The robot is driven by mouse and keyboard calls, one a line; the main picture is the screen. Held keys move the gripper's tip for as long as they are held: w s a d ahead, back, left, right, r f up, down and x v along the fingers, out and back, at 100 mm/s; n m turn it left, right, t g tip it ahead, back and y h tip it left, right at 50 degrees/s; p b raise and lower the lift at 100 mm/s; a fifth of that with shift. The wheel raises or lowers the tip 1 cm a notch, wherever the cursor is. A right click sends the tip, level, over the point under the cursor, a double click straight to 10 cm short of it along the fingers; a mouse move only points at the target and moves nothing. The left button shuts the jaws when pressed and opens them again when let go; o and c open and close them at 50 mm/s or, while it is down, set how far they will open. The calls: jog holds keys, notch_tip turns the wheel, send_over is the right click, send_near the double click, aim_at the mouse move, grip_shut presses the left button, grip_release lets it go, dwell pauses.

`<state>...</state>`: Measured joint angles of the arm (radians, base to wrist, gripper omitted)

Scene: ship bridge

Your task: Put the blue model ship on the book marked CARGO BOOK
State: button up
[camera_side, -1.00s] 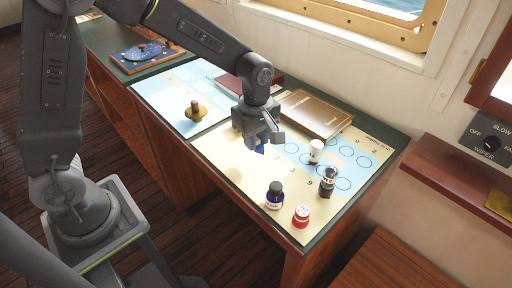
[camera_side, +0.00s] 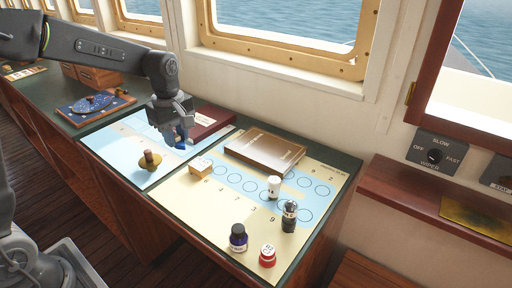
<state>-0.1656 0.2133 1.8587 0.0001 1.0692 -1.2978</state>
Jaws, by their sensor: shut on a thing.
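My gripper (camera_side: 178,141) is shut on the blue model ship (camera_side: 181,145). Only a small blue part of the ship shows below the fingers; the rest is hidden. They are over the light blue chart, at the left front of a dark red book (camera_side: 212,120) with a pale label. Whether the ship touches anything below is unclear. A brown book (camera_side: 265,151) lies farther right, with faint lettering on its cover. I cannot read either book's marking well enough to tell which is the CARGO BOOK.
A brass-and-wood piece (camera_side: 150,161) and a small wooden block (camera_side: 200,168) stand near the gripper. A white cup-like piece (camera_side: 274,187), dark cylinder (camera_side: 289,216), ink bottle (camera_side: 238,238) and red-and-white pot (camera_side: 267,255) stand at right. A round instrument (camera_side: 92,103) sits at left.

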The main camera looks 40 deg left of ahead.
jog(key=w+a+r+n, duration=0.1)
jog(key=w+a+r, duration=0.15)
jog(key=w, duration=0.95)
send_over(245, 152)
notch_tip(245, 152, down, 8)
jog(key=shift+r, duration=0.1)
jog(key=shift+f, duration=2.05)
jog(key=shift+f, duration=0.15)
jog(key=o, duration=0.9)
